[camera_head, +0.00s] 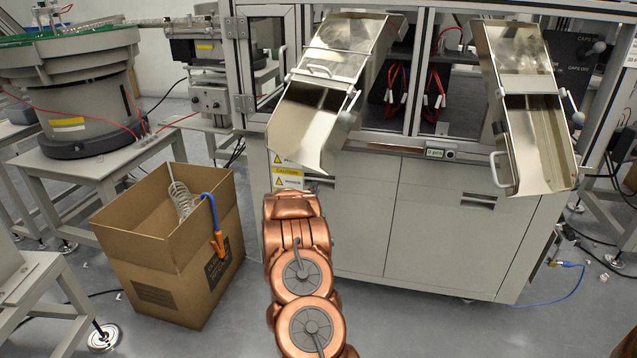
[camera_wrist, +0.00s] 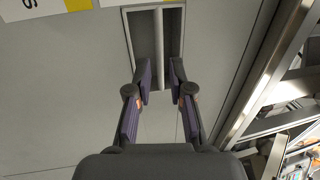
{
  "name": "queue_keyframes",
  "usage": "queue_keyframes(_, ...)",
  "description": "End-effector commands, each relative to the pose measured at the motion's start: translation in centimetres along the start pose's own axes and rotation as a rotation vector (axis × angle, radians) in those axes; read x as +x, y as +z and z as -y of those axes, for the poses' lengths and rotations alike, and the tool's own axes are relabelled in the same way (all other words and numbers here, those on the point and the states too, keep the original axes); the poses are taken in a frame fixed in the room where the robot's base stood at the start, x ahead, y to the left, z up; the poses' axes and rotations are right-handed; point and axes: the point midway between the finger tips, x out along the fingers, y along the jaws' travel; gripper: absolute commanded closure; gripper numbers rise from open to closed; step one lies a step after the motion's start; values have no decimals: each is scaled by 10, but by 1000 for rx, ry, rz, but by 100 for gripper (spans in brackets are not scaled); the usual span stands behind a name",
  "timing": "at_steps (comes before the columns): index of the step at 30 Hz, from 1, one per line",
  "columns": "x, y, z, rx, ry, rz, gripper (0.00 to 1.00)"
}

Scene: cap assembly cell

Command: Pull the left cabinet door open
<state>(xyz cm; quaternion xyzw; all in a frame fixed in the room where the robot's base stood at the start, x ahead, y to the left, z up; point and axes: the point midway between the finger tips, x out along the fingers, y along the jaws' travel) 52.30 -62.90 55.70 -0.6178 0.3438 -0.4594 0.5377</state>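The left cabinet door (camera_head: 360,215) is a light grey panel on the lower front of the machine and looks shut, flush with the right door (camera_head: 440,225). Its recessed handle (camera_head: 320,180) shows partly behind my copper-coloured arm. In the wrist view, the handle's bar (camera_wrist: 158,40) runs down the middle of a dark recess. My gripper (camera_wrist: 160,75) is open, with one finger on each side of the bar near the recess's lower end. A gap shows on both sides, and I cannot tell whether the tips reach into the recess. The head view hides my fingers.
Two metal chutes (camera_head: 318,120) (camera_head: 535,130) jut out above the doors. An open cardboard box (camera_head: 190,260) with a coil and blue-orange tool stands left of my arm. Yellow warning labels (camera_head: 288,172) are near the left door's top. The floor (camera_head: 440,325) in front of the right door is clear.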

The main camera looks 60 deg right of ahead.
Motion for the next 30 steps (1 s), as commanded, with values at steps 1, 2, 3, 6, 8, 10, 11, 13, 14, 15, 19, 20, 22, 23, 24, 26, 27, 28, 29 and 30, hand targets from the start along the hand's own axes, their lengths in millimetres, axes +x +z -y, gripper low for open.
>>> queue_keyframes(1, 7, -1, 0, 1, -4, -1, 79)
queue_keyframes(2, 11, -1, 0, 2, -3, -1, 79)
queue_keyframes(3, 16, 0, -1, 2, -2, -1, 79)
queue_keyframes(6, 28, -2, -1, -1, -2, -2, 79)
queue_keyframes(8, 34, 0, -1, 0, -2, 0, 79)
queue_keyframes(10, 41, 0, -2, 0, 0, 1, 79)
queue_keyframes(11, 44, 0, -2, 0, 1, 0, 79)
queue_keyframes(13, 49, -1, -2, -1, 1, 0, 79)
queue_keyframes(14, 51, -1, -2, -1, 1, 0, 79)
queue_keyframes(15, 53, 0, -2, -2, 1, 0, 79)
queue_keyframes(19, 58, 0, -1, -1, 2, 0, 79)
queue_keyframes(20, 59, 0, -1, -1, 3, 0, 79)
queue_keyframes(22, 60, 0, -1, -1, 3, 0, 79)
queue_keyframes(23, 60, 0, -1, -1, 3, 1, 79)
queue_keyframes(24, 60, 0, -1, -1, 3, 1, 79)
queue_keyframes(26, 60, 0, -1, -1, 3, 1, 79)
queue_keyframes(27, 60, 0, -1, -1, 3, 1, 79)
queue_keyframes(28, 60, 0, -1, -1, 3, 1, 79)
queue_keyframes(29, 60, 0, -1, -1, 3, 1, 79)
queue_keyframes(30, 60, 0, -1, -1, 3, 1, 83)
